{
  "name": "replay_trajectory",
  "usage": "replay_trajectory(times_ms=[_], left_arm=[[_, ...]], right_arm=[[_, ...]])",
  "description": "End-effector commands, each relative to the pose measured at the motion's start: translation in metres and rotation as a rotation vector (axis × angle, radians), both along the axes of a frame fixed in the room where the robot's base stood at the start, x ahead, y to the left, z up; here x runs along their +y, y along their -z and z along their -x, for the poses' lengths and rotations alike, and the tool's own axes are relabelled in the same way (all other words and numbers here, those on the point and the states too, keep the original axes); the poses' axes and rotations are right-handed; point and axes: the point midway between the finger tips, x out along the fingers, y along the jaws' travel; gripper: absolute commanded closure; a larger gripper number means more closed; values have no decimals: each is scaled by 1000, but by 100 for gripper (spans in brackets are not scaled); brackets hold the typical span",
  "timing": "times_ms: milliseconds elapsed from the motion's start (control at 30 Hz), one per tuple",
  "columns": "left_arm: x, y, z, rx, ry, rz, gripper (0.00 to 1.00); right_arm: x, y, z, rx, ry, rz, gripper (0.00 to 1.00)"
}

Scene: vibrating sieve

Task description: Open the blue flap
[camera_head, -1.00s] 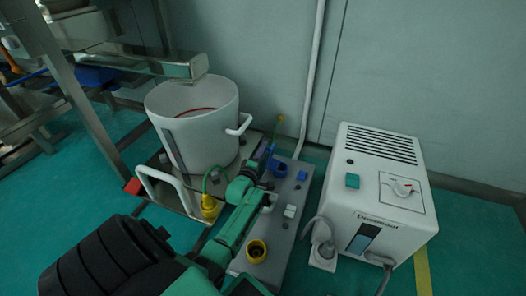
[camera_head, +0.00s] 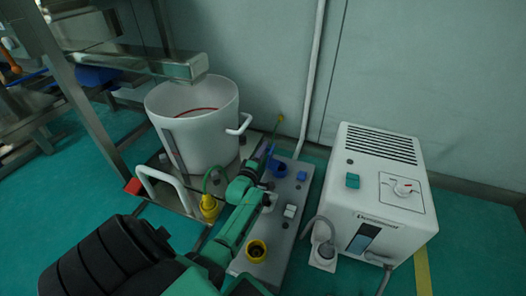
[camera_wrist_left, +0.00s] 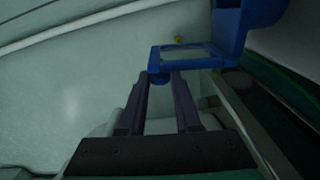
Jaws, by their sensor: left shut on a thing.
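The blue flap (camera_wrist_left: 158,59) shows in the left wrist view as a blue frame with a pale window, joined to a larger blue housing (camera_wrist_left: 240,25) at its right. My left gripper (camera_wrist_left: 161,80) has its two dark fingertips at the near edge of the flap, shut on a small blue part of it. In the head view the blue socket (camera_head: 280,170) sits on the grey panel, and the flap (camera_head: 270,151) stands raised beside it. My left gripper (camera_head: 262,163) reaches it from the lower left and partly hides it. My right gripper is not in view.
A yellow socket (camera_head: 257,251) and a white switch (camera_head: 290,211) are on the same grey panel. A yellow plug (camera_head: 209,207) with a green cable is to the left. A white bucket (camera_head: 190,135) stands behind, and a white machine (camera_head: 378,190) stands right.

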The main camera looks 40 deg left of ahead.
Motion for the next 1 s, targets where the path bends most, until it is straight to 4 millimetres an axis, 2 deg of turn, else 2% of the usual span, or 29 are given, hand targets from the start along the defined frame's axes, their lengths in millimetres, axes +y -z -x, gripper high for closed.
replay_trajectory(times_ms=[167,333,600,633,700,1000], left_arm=[[9,3,4,-33,1,106,100],[19,12,8,-87,1,263,100],[20,12,8,-94,-1,285,100],[20,12,8,-94,-1,285,65],[20,12,8,-95,-1,284,41],[20,11,8,-96,0,282,41]], right_arm=[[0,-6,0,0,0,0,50],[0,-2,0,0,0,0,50],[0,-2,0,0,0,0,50],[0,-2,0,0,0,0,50],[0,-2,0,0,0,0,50],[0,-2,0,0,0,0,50]])
